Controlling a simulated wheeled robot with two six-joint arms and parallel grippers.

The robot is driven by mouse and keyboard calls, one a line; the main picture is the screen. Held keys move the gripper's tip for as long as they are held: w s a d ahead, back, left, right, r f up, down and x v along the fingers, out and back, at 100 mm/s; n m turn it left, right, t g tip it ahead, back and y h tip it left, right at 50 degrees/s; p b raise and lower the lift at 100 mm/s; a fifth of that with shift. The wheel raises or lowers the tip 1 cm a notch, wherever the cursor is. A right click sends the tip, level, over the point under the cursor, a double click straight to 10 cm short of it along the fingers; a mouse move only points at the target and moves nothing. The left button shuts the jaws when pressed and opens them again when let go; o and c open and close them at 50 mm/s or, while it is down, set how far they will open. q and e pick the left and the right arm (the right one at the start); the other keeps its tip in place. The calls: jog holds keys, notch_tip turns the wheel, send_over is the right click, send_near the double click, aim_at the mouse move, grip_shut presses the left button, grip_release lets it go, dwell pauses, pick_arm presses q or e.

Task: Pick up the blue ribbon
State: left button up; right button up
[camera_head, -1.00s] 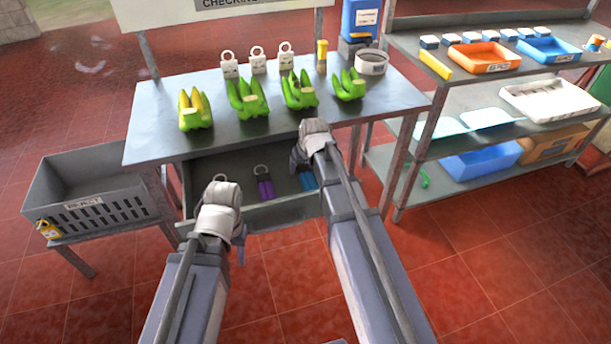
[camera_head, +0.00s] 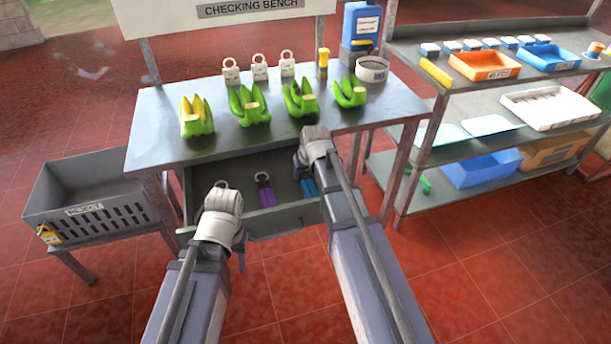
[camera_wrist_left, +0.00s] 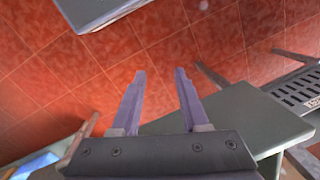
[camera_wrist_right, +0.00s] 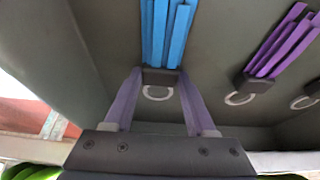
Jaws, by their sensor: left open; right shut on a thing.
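The blue ribbon (camera_head: 309,188) lies in the open drawer (camera_head: 225,170) under the bench, partly hidden by my right gripper in the head view. In the right wrist view the blue strips (camera_wrist_right: 165,35) hang from a dark clip with a pale ring. My right gripper (camera_wrist_right: 158,76) has its fingertips at both sides of that clip and is shut on it. A purple ribbon (camera_head: 266,193) lies to its left in the drawer; it also shows in the right wrist view (camera_wrist_right: 284,42). My left gripper (camera_wrist_left: 160,72) is open and empty, in front of the drawer, above the floor.
Several green banana bunches (camera_head: 249,107) and white ring-topped tags (camera_head: 260,68) stand on the checking bench (camera_head: 165,150). A grey crate (camera_head: 90,198) is at the left. A shelf rack (camera_head: 432,110) with trays stands at the right. Open red floor lies in front.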

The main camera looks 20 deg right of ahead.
aim_at(305, 176)
jog(key=shift+r, duration=0.15)
notch_tip(305, 176, up, 18)
jog(key=p, duration=1.7)
jog(key=shift+p, duration=0.4)
